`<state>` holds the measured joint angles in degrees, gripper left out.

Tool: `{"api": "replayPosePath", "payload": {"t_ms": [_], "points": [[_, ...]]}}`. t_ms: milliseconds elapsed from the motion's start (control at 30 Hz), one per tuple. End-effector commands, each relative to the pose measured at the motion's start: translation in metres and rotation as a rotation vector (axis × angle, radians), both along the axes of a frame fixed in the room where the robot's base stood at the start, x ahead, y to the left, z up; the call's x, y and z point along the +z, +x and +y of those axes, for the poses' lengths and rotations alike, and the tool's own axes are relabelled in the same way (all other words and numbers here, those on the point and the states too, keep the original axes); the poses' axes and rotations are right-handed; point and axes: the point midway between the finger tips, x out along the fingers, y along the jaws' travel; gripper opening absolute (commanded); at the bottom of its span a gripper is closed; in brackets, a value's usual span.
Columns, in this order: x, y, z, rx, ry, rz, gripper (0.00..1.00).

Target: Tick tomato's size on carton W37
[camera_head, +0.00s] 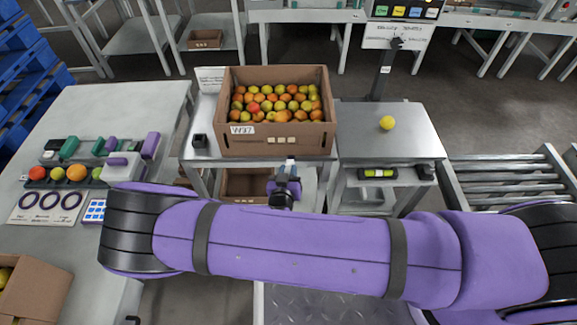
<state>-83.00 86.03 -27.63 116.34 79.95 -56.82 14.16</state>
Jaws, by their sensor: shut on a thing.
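The carton W37 (230,140) is an open brown box full of red, orange and yellow-green tomatoes, on a metal bench at the centre. Its front has a white W37 label (242,129) and a row of three small pale squares (281,141); I cannot make out any mark in them. A single yellow tomato (387,122) sits on the metal plate to the right. My gripper (289,172) is just below the carton's front, small and partly hidden by my arm. It is shut on a slim pen-like thing (290,162) with a pale end, close under the carton's front; contact is unclear.
A small black block (199,141) stands left of the carton. A roller conveyor (505,175) is at right.

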Motion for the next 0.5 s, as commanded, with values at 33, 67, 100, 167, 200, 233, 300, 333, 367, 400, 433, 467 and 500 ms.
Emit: {"api": "replayPosePath", "payload": {"t_ms": [33,67,100,167,200,233,300,333,367,400,433,467,500], "points": [[0.001,-0.003,0.002,0.011,-0.003,-0.01,0.02],[0.002,-0.004,0.003,0.015,-0.004,-0.014,0.02],[0.002,-0.004,0.003,0.018,-0.004,-0.018,0.02],[0.003,-0.004,0.004,0.02,-0.004,-0.02,0.02],[0.003,-0.003,0.004,0.02,-0.004,-0.022,0.02],[0.003,-0.002,0.004,0.019,-0.004,-0.021,0.02],[0.002,0.001,0.003,0.019,-0.003,-0.02,0.02],[0.002,0.003,0.004,0.019,-0.003,-0.02,0.02],[0.002,0.005,0.004,0.02,-0.003,-0.02,0.02],[0.002,0.008,0.004,0.02,-0.003,-0.019,0.02],[0.002,0.01,0.004,0.02,-0.003,-0.019,0.02],[0.002,0.012,0.004,0.02,-0.003,-0.019,0.02],[0.002,0.016,0.003,0.02,-0.003,-0.02,0.02]]}}
